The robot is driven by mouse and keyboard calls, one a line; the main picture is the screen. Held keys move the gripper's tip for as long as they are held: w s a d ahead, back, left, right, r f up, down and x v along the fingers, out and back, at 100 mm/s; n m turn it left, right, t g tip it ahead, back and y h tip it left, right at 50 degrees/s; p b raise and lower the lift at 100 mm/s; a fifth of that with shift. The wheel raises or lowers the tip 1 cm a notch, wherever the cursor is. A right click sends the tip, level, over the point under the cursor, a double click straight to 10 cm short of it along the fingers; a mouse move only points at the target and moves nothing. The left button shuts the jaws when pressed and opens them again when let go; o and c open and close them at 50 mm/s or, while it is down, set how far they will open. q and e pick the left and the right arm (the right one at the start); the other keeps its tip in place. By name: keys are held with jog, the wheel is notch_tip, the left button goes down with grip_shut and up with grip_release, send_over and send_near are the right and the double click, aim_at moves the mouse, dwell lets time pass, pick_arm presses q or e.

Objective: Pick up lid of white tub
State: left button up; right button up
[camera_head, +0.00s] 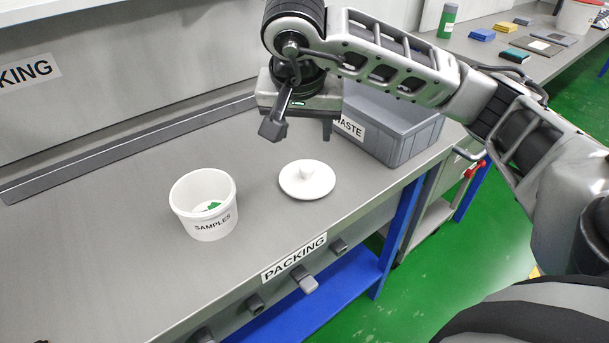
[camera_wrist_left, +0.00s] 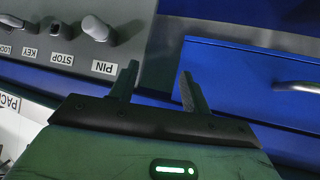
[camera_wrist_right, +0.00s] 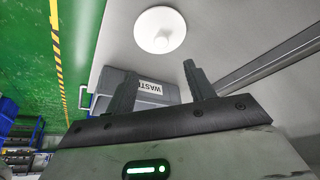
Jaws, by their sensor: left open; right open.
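The round white lid (camera_head: 307,180) with a raised knob lies flat on the grey packing table, to the right of the white tub. It also shows in the right wrist view (camera_wrist_right: 160,31), beyond the fingertips.
A grey WASTE bin (camera_head: 398,125) stands right of the lid at the table's right end. The PACKING table (camera_head: 110,215) is clear left of the tub. A far bench (camera_head: 500,38) holds a green bottle and several flat items.

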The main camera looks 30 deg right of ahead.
send_over(307, 167)
jog(key=s+a, duration=0.2)
jog(key=s, duration=0.1)
jog(key=f, duration=0.7)
jog(key=shift+w+f, duration=0.25)
jog(key=shift+f, duration=0.05)
jog(key=shift+w+x, duration=0.1)
jog(key=shift+x, duration=1.4)
jog(key=shift+w+x, duration=0.15)
jog(key=shift+x, duration=1.35)
jog(key=shift+d+r, duration=0.1)
jog(key=shift+r, duration=0.05)
jog(key=c, duration=1.1)
